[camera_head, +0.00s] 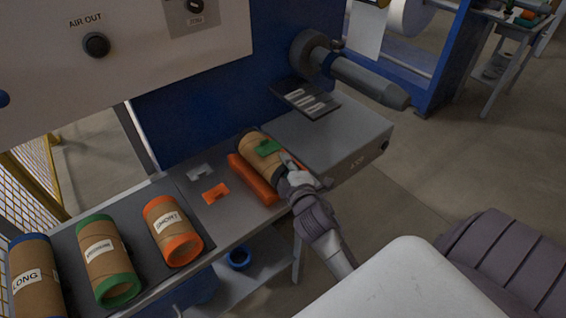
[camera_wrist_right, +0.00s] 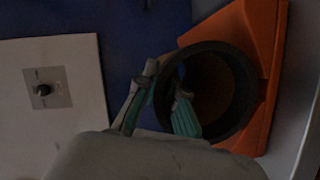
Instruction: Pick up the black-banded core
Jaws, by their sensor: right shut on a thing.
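The black-banded core (camera_head: 253,154) is a brown cardboard tube with dark end bands and a green patch on its side. It lies along the orange cradle (camera_head: 252,182) on the bench; I cannot tell whether it is touching or slightly raised. My right gripper (camera_head: 287,166) is shut on its near end. In the right wrist view, the core's black rim (camera_wrist_right: 243,78) faces the camera in front of the orange cradle (camera_wrist_right: 262,28). One finger of the gripper (camera_wrist_right: 166,98) is inside the bore and the other is outside the wall. My left gripper is out of view.
Small grey (camera_head: 200,172) and orange (camera_head: 216,193) pieces lie beside the cradle. A grey machine box (camera_head: 345,140) and a roller shaft (camera_head: 365,80) are to the right.

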